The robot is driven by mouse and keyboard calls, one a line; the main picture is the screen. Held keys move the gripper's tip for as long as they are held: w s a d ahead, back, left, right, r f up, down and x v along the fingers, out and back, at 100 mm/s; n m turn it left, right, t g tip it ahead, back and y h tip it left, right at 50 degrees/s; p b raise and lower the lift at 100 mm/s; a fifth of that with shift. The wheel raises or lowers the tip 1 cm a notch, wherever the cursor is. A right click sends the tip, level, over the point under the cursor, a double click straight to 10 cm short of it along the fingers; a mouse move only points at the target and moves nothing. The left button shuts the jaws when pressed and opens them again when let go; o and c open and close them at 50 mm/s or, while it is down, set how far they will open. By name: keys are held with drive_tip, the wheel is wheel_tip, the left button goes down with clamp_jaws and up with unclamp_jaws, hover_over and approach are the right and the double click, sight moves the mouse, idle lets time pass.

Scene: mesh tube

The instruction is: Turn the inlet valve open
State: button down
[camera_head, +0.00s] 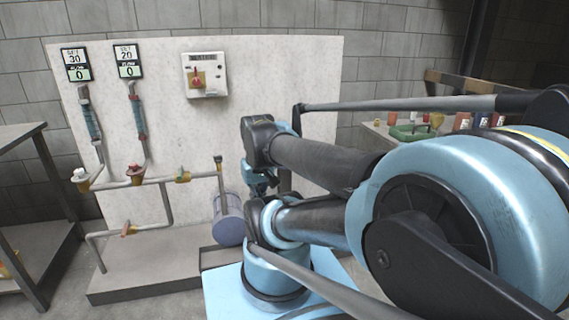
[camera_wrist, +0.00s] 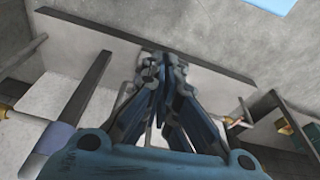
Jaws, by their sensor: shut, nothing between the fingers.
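Pipework runs in front of a pale panel (camera_head: 270,80) in the head view. It carries a white-handled valve (camera_head: 80,175), a red-handled valve (camera_head: 135,171), a valve with a green part (camera_head: 182,177) and a lower fitting with an orange-red part (camera_head: 128,229). No label shows which is the inlet valve. My gripper (camera_wrist: 160,70) is shut and empty in the wrist view, its fingers drawn together. In the head view my arm mostly hides it, right of the pipework and apart from these valves.
A purple-grey cylinder (camera_head: 229,218) stands at the pipe's right end. A control box (camera_head: 204,75) with a red knob and two displays (camera_head: 75,64) (camera_head: 128,61) are on the panel. A metal table (camera_head: 22,133) stands left; a cluttered bench (camera_head: 385,132) stands right.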

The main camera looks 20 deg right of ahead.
drive_tip(key=w+d+r+n+h, duration=0.2)
drive_tip(key=w+d+r+n, duration=0.2)
drive_tip(key=w+d, duration=0.55)
drive_tip(key=w+d+r+n+h, duration=0.2)
drive_tip(key=w+d+r+n, duration=0.4)
drive_tip(key=w, duration=0.6)
drive_tip(key=w+d+f+n+g+h, duration=0.1)
drive_tip(key=w+d+f+n+h, duration=0.15)
drive_tip(key=w+d+f, duration=0.6)
drive_tip(key=w+d+f+n+g+h, duration=0.15)
drive_tip(key=w+d+n, duration=0.35)
drive_tip(key=d, duration=0.9)
drive_tip(key=x, duration=0.9)
drive_tip(key=shift+w+d+f+m, duration=0.15)
drive_tip(key=shift+w+f+m, duration=0.2)
drive_tip(key=shift+m, duration=0.1)
drive_tip(key=shift+s, duration=0.1)
